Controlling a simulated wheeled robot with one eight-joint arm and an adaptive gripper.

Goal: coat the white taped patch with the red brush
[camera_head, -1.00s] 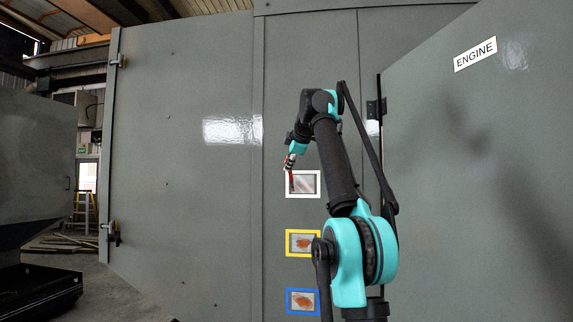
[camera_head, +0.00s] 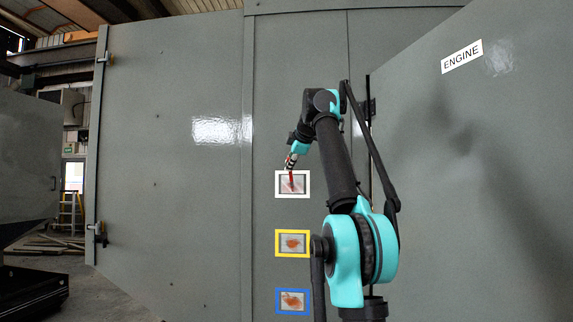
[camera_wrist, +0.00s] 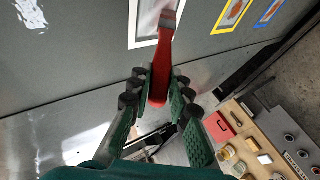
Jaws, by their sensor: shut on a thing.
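The white taped patch (camera_head: 279,191) is on the grey enclosure wall, the top one of three framed patches in a column. Its inside looks pale with a faint reddish smear. The red brush (camera_wrist: 165,55) is in my gripper (camera_wrist: 160,88), which is shut on its handle. In the wrist view the brush's bristle end lies over the white tape frame (camera_wrist: 133,25). In the head view my gripper (camera_head: 290,163) is at the top of the patch and the brush (camera_head: 292,181) hangs down across it. Whether the bristles touch the surface I cannot tell.
Below are a yellow taped patch (camera_head: 279,243) and a blue taped patch (camera_head: 280,301), both with orange-brown spots. A panel labelled ENGINE (camera_head: 462,57) stands at right. A wooden board with small items (camera_wrist: 262,150) lies below in the wrist view.

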